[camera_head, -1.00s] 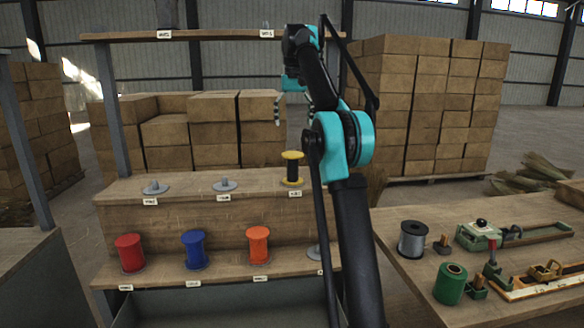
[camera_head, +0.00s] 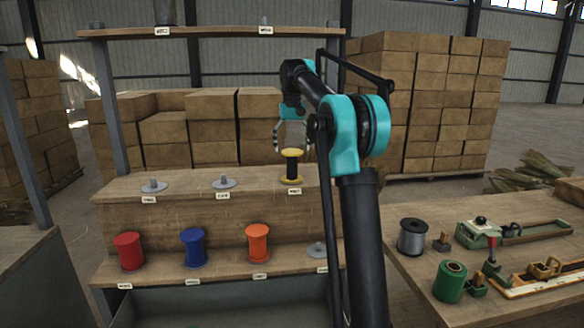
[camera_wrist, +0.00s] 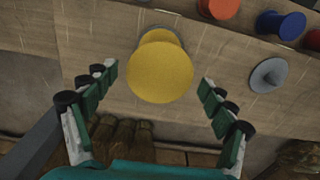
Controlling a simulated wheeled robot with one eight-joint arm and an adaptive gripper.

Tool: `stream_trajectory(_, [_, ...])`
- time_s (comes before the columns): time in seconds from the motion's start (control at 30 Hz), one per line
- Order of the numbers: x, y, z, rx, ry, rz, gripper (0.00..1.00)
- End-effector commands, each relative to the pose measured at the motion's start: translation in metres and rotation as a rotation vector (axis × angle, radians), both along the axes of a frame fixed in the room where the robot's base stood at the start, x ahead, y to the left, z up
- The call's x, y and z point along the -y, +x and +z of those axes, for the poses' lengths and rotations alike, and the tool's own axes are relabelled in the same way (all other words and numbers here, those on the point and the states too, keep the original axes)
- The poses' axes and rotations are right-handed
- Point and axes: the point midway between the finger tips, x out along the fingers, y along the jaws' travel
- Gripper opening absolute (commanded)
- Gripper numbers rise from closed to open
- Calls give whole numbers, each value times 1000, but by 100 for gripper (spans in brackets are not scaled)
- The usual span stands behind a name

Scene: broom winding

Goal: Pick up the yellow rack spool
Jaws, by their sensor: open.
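The yellow rack spool (camera_head: 291,168) has yellow flanges and a dark wound middle. It stands upright on the middle shelf (camera_head: 240,184) of the rack, at its right end, above a label. My gripper (camera_head: 292,140) is just above and behind it in the head view, with its fingers spread. In the wrist view, the spool's round yellow top (camera_wrist: 160,71) lies ahead of and between the two open fingers of my gripper (camera_wrist: 158,85). Neither finger appears to touch it.
Red (camera_head: 129,251), blue (camera_head: 194,248) and orange (camera_head: 257,243) spools stand on the lower shelf. Empty grey holders (camera_head: 154,186) sit left of the yellow spool. The top shelf (camera_head: 215,33) overhangs. A workbench (camera_head: 520,218) at right holds grey and green spools.

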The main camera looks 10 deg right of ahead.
Motion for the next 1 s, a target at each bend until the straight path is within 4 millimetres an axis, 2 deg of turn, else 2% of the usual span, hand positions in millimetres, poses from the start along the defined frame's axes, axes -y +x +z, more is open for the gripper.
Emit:
stream_trajectory(0.27, [0,0,-19,0,0,0,84])
stream_trajectory(0.5, [0,1,-52,0,0,0,84])
stream_trajectory(0.6, [0,1,-60,0,0,0,84])
stream_trajectory(0.87, [0,1,-63,0,0,0,84])
stream_trajectory(1.0, [0,1,-63,0,0,0,68])
